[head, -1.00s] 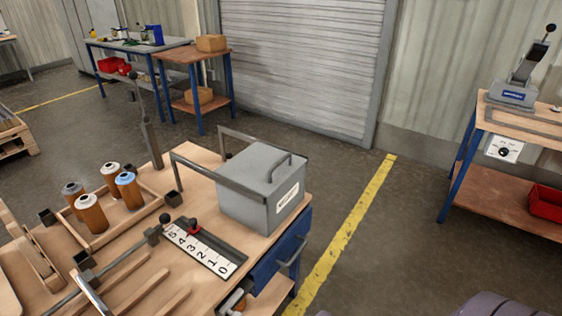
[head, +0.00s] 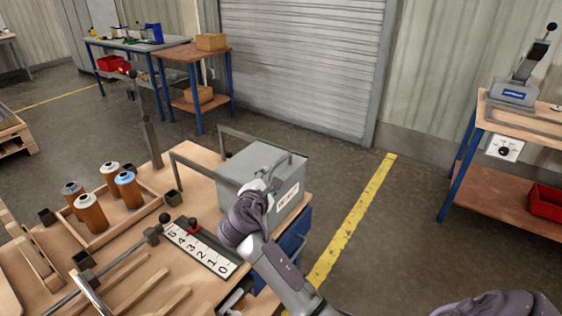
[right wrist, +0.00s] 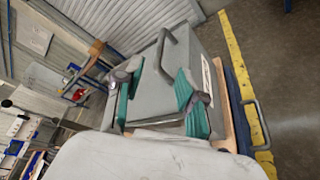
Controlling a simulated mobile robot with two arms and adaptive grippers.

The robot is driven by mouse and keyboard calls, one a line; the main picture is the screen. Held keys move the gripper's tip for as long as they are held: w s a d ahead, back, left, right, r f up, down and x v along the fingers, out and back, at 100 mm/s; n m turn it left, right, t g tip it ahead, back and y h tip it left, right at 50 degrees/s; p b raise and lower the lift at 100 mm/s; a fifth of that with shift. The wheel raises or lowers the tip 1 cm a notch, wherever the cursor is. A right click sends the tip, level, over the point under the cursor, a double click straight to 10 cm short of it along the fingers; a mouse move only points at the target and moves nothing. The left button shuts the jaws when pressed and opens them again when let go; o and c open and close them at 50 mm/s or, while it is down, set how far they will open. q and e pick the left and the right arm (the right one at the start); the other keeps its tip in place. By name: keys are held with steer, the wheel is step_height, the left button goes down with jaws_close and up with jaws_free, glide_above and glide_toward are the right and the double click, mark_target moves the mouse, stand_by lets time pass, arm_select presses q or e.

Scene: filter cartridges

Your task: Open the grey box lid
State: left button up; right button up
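The grey box (head: 240,166) stands at the right end of the wooden workbench, its lid closed. A bar handle (head: 284,160) sits on the lid, and a white label (head: 288,196) is on the side. My right gripper (head: 268,178) is at the box's near side, close to the handle, and hides part of the box. In the right wrist view the teal fingers (right wrist: 158,95) are spread apart with nothing between their tips, and the handle (right wrist: 167,55) lies just beyond them. My left gripper is not in view.
A grey bar frame (head: 186,160) rises beside the box. A numbered scale (head: 205,249) lies in front of it, and a wooden tray (head: 88,238) of filter cartridges (head: 128,189) stands at the left. A blue drawer (head: 292,238) is below the box. The floor to the right is clear.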

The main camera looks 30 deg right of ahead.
mark_target(280, 163)
steer(key=x, duration=1.3)
steer(key=shift+d+f, duration=0.1)
steer(key=shift+d, duration=0.1)
jaws_close()
